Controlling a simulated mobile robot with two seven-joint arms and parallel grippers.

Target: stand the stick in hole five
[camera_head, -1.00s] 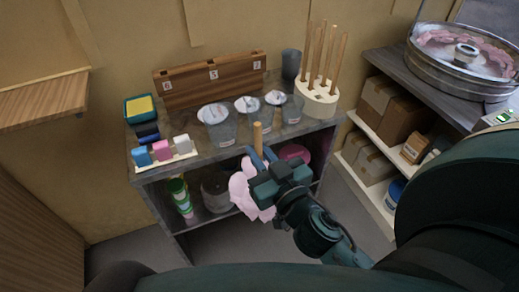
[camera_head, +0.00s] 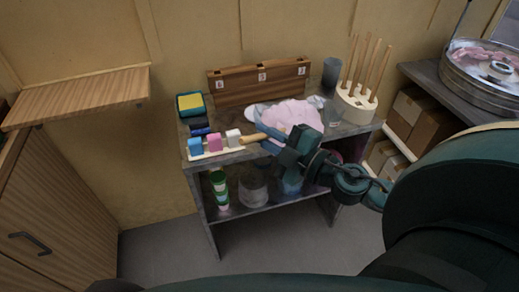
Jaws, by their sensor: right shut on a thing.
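My right gripper (camera_head: 268,137) is shut on a wooden stick (camera_head: 252,138) with pink candy floss (camera_head: 294,112) on it. The stick lies tilted, close to level, with its bare end to the left and the floss to the right, behind the gripper. My left gripper is not in view.
A round pale block (camera_head: 355,112) with several bare sticks and a dark cup (camera_head: 330,72) stand right of the rack. The floss hides most of the clear tubs.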

